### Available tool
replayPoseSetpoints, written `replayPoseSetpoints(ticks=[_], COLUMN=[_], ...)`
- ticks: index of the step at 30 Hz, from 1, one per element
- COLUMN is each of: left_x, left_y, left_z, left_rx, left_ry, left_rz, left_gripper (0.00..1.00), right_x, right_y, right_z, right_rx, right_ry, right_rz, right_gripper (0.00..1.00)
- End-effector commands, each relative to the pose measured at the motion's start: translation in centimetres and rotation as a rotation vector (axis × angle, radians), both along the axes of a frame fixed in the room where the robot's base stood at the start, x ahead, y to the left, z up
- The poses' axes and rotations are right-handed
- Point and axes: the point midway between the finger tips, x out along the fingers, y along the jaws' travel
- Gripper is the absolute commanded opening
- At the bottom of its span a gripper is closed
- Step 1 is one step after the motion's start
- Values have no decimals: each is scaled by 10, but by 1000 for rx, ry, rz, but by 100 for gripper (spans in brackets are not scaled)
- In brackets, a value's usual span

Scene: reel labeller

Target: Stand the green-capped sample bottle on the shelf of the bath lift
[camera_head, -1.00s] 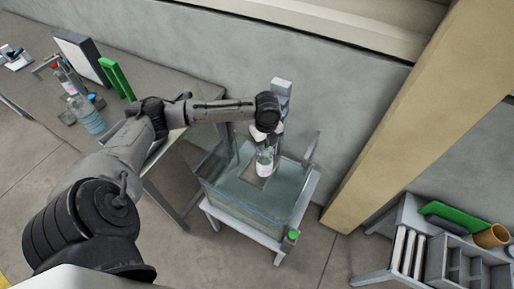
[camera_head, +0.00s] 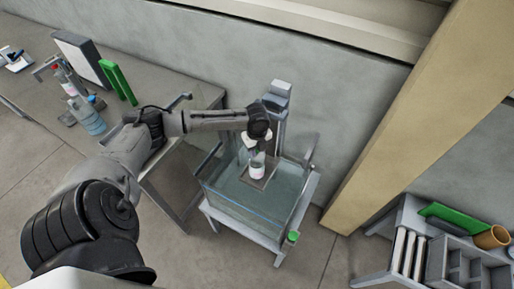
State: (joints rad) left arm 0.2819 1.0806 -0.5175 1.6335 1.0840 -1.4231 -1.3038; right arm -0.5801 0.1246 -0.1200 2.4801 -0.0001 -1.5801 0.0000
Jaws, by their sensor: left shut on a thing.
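My left gripper (camera_head: 254,144) reaches down over the glass water bath (camera_head: 235,195) and is shut on a small bottle (camera_head: 257,169) with a pale label. The bottle hangs upright below the gripper; its cap is hidden by the fingers, so I cannot see the cap's colour. Under it is the flat shelf of the bath lift (camera_head: 264,183), in front of the lift's grey column (camera_head: 280,97). I cannot tell whether the bottle's base touches the shelf. My right gripper is not in view.
A green item (camera_head: 292,237) sits at the bath stand's front right corner. A bench at left holds a blue-capped bottle (camera_head: 90,117), a red-capped bottle (camera_head: 67,85) and a green upright (camera_head: 116,82). A rack with grey trays (camera_head: 455,262) stands at lower right.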

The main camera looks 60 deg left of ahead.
Motion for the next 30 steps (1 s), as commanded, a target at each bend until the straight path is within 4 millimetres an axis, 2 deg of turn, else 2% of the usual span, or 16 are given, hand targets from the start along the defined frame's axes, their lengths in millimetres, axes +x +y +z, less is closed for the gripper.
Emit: replayPoseSetpoints(ticks=[9, 10, 18, 26, 30], left_x=[1, 0, 0, 0, 1], left_y=[0, 0, 0, 0, 1], left_z=[-1, -2, -2, 0, 13], left_rx=[1, 1, 1, 1, 2], left_ry=[-2, -1, -1, -2, -4], left_rz=[1, 0, 0, 0, 0], left_gripper=[0, 33, 58, 58, 58], right_x=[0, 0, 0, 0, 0], right_y=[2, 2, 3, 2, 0], right_z=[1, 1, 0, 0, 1], right_rx=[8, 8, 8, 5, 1], right_ry=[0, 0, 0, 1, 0], right_rz=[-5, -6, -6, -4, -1], right_gripper=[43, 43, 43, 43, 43])
